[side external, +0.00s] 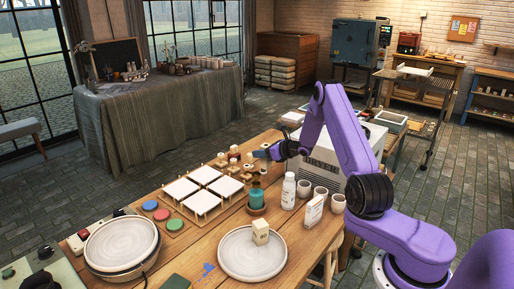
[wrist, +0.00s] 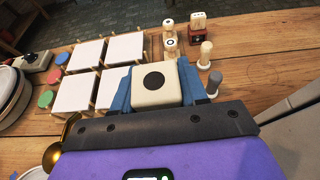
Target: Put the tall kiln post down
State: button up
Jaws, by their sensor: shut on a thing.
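My gripper (wrist: 158,92) has its blue fingers shut on a cream block-shaped post with a black dot on its top (wrist: 153,81), seen from above in the wrist view. I take this to be the tall kiln post; its lower end is hidden, so I cannot tell whether it touches the table. In the side view my gripper (side external: 263,154) is at the far end of the wooden table, beyond the white square tiles (side external: 205,173). These tiles stand on small pegs, and they also show in the wrist view (wrist: 122,48), left of the held post.
Small posts (wrist: 171,47) and a red block (wrist: 197,38) stand beyond the held post; a grey-topped peg (wrist: 214,82) is close on its right.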

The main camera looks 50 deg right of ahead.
jog(key=shift+w+d+f, duration=0.1)
jog(key=shift+d+f, duration=0.35)
jog(key=shift+f, duration=1.2)
jog(key=shift+w+d+f, duration=0.1)
jog(key=shift+d+f, duration=0.4)
jog(key=shift+f, duration=1.15)
jog(key=shift+w+d+f, duration=0.1)
jog(key=shift+d+f, duration=0.35)
jog(key=shift+f, duration=1.2)
jog(key=shift+f, duration=0.55)
jog(key=o, duration=1.3)
jog(key=shift+s, duration=0.15)
